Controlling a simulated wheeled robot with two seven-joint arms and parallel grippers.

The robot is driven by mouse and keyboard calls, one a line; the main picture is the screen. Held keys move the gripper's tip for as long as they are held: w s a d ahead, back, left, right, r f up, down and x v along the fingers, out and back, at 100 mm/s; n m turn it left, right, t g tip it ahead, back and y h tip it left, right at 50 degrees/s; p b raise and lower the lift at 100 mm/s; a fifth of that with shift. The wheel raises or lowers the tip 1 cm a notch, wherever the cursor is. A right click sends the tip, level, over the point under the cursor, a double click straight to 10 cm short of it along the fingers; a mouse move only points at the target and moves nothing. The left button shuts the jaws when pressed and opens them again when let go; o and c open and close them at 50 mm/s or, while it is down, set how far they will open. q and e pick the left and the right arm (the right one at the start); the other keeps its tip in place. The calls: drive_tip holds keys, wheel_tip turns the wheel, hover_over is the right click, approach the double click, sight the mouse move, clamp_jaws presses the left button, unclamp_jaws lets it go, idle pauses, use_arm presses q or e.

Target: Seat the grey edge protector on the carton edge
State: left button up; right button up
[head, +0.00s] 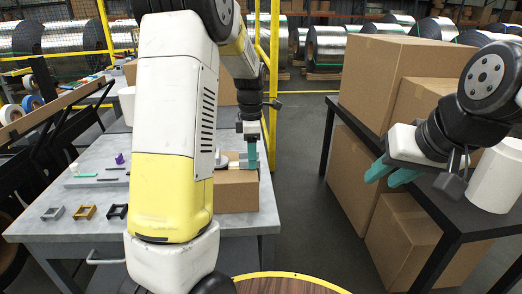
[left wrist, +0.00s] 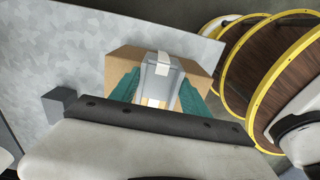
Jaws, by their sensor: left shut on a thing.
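The brown carton (head: 237,192) stands on the grey workbench, partly hidden behind my left arm. It also shows in the left wrist view (left wrist: 121,64). My left gripper (head: 249,160) points down over the carton's top edge. In the left wrist view its teal fingers (left wrist: 158,92) are shut on the grey edge protector (left wrist: 148,82), which lies against the carton in that view. Whether the protector touches the carton or sits square on its edge cannot be told. My right gripper (head: 391,174) is empty, its teal fingers apart, beside the dark table at the right.
Grey, gold and black brackets (head: 85,212) lie at the workbench's (head: 55,232) front left. A dark table (head: 440,210) holds a white cylinder (head: 497,178) at the right. A yellow post (head: 274,75) stands behind my left gripper.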

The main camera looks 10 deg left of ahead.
use_arm(q)
drive_tip(key=shift+f, duration=0.15)
idle(0.3)
drive_tip(key=o, duration=1.4)
drive_tip(key=shift+o, duration=0.2)
wheel_tip(320, 180, up, 7)
drive_tip(key=shift+r, duration=0.15)
drive_tip(key=s+d+r+m+t+h, duration=0.1)
drive_tip(key=s+r+m+t, duration=0.2)
drive_tip(key=s+m, duration=0.8)
drive_tip(key=s+d+r+m+t+h, duration=0.1)
drive_tip(key=s+r+m+t, duration=0.2)
drive_tip(key=s+m, duration=0.7)
drive_tip(key=s, duration=0.3)
drive_tip(key=shift+d+r+m, duration=0.3)
drive_tip(key=shift+m, duration=0.1)
